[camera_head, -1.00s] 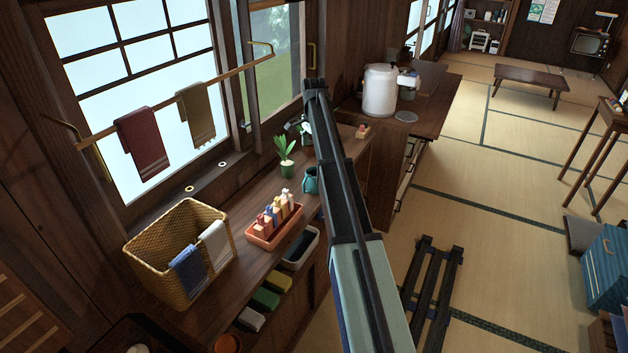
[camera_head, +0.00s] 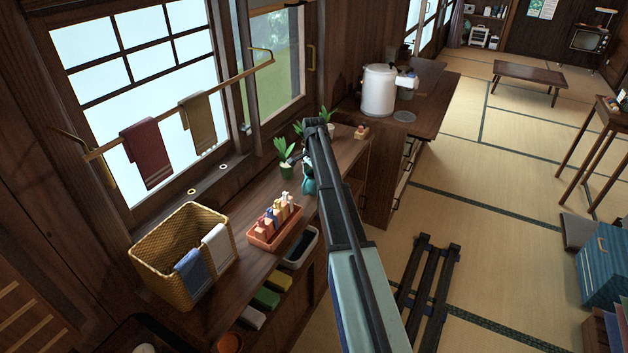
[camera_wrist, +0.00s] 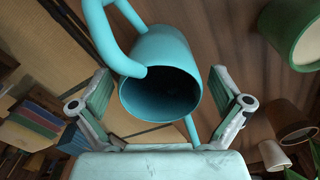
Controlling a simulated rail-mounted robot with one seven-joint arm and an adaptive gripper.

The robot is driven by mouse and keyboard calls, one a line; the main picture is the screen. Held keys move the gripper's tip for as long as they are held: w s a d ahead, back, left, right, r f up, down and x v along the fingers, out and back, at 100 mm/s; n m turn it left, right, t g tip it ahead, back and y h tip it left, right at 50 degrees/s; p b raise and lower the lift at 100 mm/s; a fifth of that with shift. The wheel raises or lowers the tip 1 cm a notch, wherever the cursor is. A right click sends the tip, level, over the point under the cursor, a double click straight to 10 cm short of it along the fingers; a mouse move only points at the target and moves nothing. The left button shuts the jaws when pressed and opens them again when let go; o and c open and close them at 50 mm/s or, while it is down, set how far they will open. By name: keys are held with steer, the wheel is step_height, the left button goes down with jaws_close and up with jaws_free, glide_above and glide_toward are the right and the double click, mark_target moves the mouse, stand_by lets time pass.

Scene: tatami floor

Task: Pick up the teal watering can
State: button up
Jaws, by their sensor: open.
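The teal watering can (camera_wrist: 168,50) fills the middle of the wrist view, its open dark mouth facing the camera and its handle at the upper left. In the head view the can (camera_head: 309,187) stands on the wooden counter, partly hidden by my arm. My gripper (camera_wrist: 168,102) is open, with one finger on each side of the can's body. A gap shows between each finger and the can. In the head view the fingers are mostly hidden behind my arm.
A potted plant (camera_head: 286,165) stands just left of the can, and its green pot (camera_wrist: 295,35) shows at upper right in the wrist view. An orange tray (camera_head: 262,240) of bottles and a wicker basket (camera_head: 165,285) stand nearer. A white cooker (camera_head: 378,92) stands farther back.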

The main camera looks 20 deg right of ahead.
steer(key=shift+f, duration=0.75)
steer(key=c, duration=1.4)
steer(key=shift+r, duration=0.15)
